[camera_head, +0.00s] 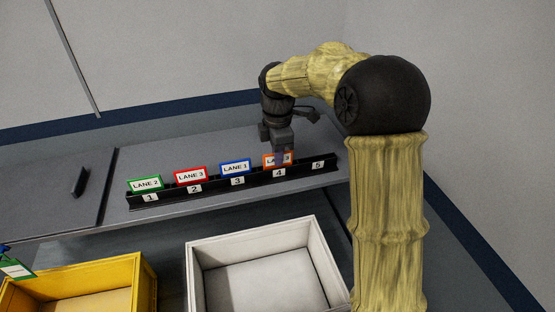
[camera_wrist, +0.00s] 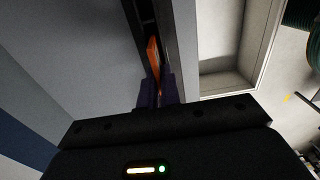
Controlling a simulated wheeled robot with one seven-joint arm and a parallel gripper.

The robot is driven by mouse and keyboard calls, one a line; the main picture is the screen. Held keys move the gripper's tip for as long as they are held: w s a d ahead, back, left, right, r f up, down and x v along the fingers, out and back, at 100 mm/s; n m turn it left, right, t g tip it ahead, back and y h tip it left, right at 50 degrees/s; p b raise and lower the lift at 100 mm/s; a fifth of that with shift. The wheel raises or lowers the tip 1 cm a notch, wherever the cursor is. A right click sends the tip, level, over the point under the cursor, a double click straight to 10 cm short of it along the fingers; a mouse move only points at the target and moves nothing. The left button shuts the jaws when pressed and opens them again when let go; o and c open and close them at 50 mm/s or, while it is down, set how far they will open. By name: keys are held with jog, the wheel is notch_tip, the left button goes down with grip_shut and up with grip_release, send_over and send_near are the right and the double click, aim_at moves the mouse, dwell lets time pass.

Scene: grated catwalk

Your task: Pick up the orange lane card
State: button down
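The orange lane card (camera_head: 267,160) stands upright in the black rack (camera_head: 259,182) at the place numbered 4. Part of its lettering is hidden behind a finger. My gripper (camera_head: 281,153) reaches down over the card from above. In the wrist view the orange card (camera_wrist: 153,54) shows edge-on, running in between the two dark purple fingertips (camera_wrist: 157,91). The fingers lie close on either side of the card. I cannot tell whether they press on it.
Green (camera_head: 145,184), red (camera_head: 190,175) and blue (camera_head: 235,168) cards stand in places 1, 2 and 3; place 5 is empty. A white bin (camera_head: 323,254) and a yellow bin (camera_head: 146,273) stand in front. A small black object (camera_head: 79,182) lies at left.

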notch_tip(320, 180, up, 9)
jog(key=shift+w+r+b, duration=0.15)
jog(key=shift+b, duration=0.8)
jog(key=shift+s+r, duration=0.25)
jog(key=shift+r, duration=0.15)
jog(key=shift+w, duration=0.1)
